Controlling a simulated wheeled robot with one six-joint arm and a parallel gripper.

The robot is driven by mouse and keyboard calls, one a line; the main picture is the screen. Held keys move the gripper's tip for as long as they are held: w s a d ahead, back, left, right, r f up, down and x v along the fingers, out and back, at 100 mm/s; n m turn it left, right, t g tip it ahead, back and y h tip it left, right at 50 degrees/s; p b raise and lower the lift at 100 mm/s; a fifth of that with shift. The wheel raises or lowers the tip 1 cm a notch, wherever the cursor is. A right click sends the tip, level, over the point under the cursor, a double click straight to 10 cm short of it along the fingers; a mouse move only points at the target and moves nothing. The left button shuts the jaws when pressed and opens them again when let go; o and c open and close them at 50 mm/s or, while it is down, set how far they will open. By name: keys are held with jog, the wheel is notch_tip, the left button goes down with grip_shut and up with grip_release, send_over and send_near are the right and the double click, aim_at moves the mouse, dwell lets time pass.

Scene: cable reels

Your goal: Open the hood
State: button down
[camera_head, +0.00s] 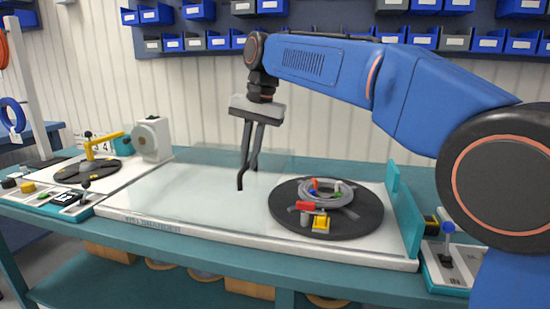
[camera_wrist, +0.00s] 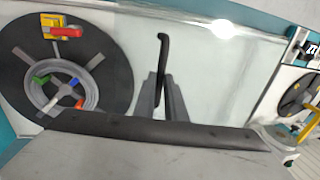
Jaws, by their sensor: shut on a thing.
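The hood (camera_head: 180,185) looks like a clear, faintly tinted cover over the white bed of the bench machine. Its edges are hard to make out, and I cannot tell its exact tilt. A thin black handle (camera_head: 240,181) with a bent end hangs at my gripper (camera_head: 250,165); it also shows in the wrist view (camera_wrist: 162,50). My gripper's two grey fingers (camera_wrist: 160,98) are shut on this handle, left of the reel. In the wrist view, the clear surface (camera_wrist: 215,75) lies beyond the fingers, with a bright glare spot near its far edge.
A black turntable (camera_head: 360,222) with a grey cable coil (camera_head: 335,192) and coloured clamps stands right of my gripper. A teal upright plate (camera_head: 405,215) bounds the bed's right end. A second station with a yellow arm (camera_head: 100,146) stands left. Blue bins (camera_head: 520,45) hang behind.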

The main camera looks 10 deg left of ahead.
send_over(230, 177)
jog(key=shift+s+a, duration=0.1)
dwell(0.4)
jog(key=c, duration=1.8)
grip_release()
